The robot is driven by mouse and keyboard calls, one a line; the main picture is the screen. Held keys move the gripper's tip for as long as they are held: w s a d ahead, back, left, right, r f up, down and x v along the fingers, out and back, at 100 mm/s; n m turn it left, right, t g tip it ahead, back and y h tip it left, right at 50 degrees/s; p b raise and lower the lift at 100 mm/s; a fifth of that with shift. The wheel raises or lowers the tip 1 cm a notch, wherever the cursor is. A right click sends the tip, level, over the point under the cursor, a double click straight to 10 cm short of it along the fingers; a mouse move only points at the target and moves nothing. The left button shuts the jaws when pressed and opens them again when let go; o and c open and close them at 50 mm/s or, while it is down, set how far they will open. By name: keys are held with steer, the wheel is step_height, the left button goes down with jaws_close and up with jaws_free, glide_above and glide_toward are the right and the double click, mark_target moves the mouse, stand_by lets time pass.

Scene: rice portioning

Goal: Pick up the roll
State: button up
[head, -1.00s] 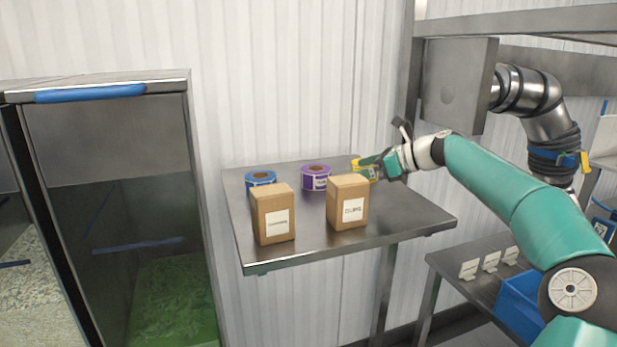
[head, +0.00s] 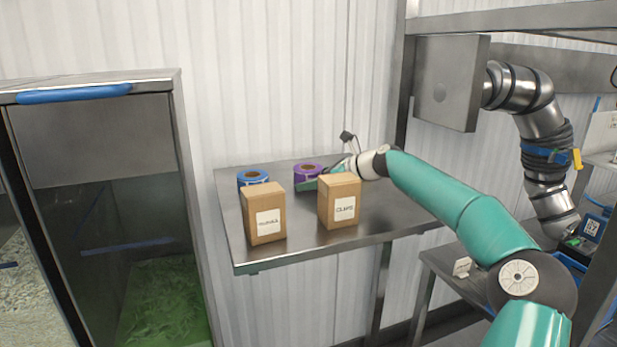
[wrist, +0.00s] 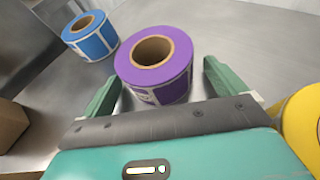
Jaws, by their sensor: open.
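A purple roll of labels (wrist: 178,86) lies flat on the metal table, with a brown core hole on top. In the wrist view its near part sits between the two fingers of my open gripper (wrist: 160,88), with gaps at both sides. A blue roll (wrist: 90,38) is at the upper left, and part of a yellow roll (wrist: 302,118) shows at the right edge. In the head view the purple roll (head: 308,170) is right of the blue roll (head: 253,178). There my gripper (head: 325,177) is at the purple roll, partly hidden behind a box.
Two brown cardboard boxes, a left one (head: 264,212) and a right one (head: 340,203), stand on the table (head: 300,243) in front of the rolls. A corrugated wall is behind. A glass-fronted bin (head: 100,200) stands to the left.

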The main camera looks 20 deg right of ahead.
mark_target(313, 168)
steer(key=shift+s, duration=0.1)
steer(key=shift+c, duration=0.7)
steer(key=c, duration=1)
steer(key=shift+r, duration=0.1)
steer(key=shift+r, duration=0.4)
step_height(313, 168, up, 2)
steer(key=shift+r, duration=0.1)
steer(key=s+a+r, duration=0.2)
steer(key=s+r, duration=0.1)
steer(key=s, duration=0.1)
steer(key=s+a+r, duration=0.2)
steer(key=s+r, duration=0.1)
steer(key=s, duration=0.1)
steer(key=s+a+r, duration=0.3)
steer(key=s+r, duration=0.1)
steer(key=shift+a, duration=0.1)
